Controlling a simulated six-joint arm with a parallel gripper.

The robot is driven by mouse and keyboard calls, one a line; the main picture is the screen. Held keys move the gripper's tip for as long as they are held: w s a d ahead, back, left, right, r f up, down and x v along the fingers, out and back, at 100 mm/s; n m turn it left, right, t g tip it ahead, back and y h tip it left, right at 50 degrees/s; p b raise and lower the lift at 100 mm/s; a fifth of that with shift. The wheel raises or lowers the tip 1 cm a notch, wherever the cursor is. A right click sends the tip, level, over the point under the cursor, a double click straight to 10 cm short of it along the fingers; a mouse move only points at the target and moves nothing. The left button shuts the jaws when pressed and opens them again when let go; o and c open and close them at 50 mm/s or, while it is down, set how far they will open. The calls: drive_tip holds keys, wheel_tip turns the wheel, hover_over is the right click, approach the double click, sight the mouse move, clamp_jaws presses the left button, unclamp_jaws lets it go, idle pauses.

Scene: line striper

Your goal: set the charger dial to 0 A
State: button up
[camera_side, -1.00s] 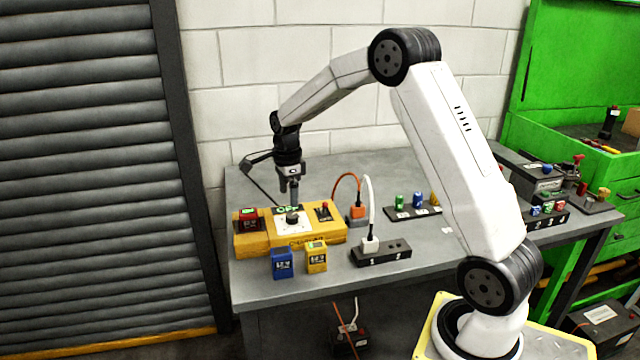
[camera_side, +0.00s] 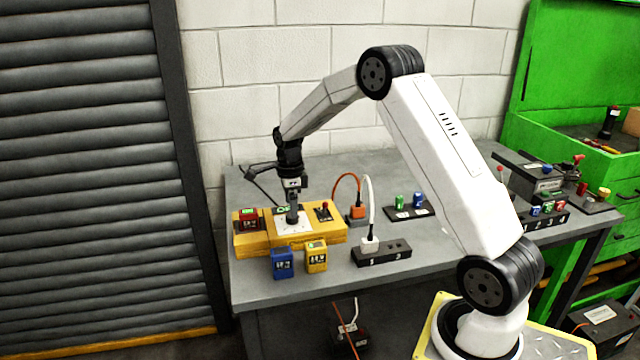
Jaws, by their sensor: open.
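The yellow charger (camera_side: 262,237) sits at the left of the grey bench. Its white dial plate (camera_side: 284,229) is on the top. My gripper (camera_side: 292,218) points straight down over this plate, with its fingertips at the dial. The dial itself is hidden behind the fingers, so its setting cannot be read. The fingers are open; whether they touch the dial cannot be told. A small green-lit display (camera_side: 283,209) shows partly behind the gripper. A red-knobbed lever (camera_side: 325,210) stands on the charger right of the plate.
A red battery (camera_side: 248,218) sits on the charger's left end. Blue (camera_side: 282,263) and yellow (camera_side: 316,257) batteries stand in front. A power strip (camera_side: 382,254) with a white plug and an orange plug (camera_side: 358,212) with its cable are to the right.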

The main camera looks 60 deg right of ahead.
drive_tip(key=shift+f, duration=1.7)
clamp_jaws()
